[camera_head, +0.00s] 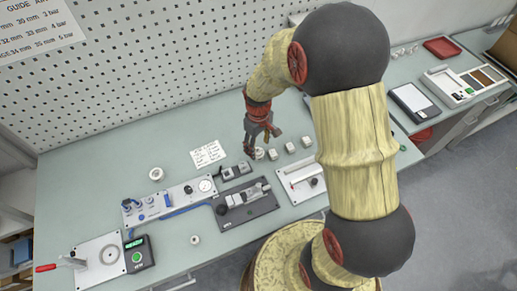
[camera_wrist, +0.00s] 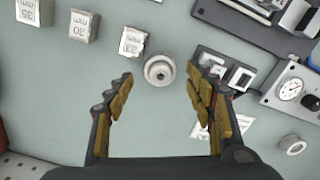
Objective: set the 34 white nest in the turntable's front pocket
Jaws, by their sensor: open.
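In the wrist view a round white piece with a dark centre hole (camera_wrist: 159,71) sits on the bench between and beyond my open fingertips, touching neither. It may be the white nest, but no 34 mark is legible. In the head view my gripper (camera_head: 264,132) hangs open and empty above this piece (camera_head: 259,154). Other round white pieces lie left of the card (camera_head: 156,174) and near the front (camera_head: 195,239).
Several numbered pale blocks (camera_wrist: 83,25) stand beside the round piece. A white card (camera_head: 208,153), a gauge panel (camera_head: 170,202), a dark clamp fixture (camera_head: 246,208) and a white-topped fixture (camera_head: 301,181) occupy the bench. A perforated wall (camera_head: 150,70) rises behind. My arm hides part of the right side.

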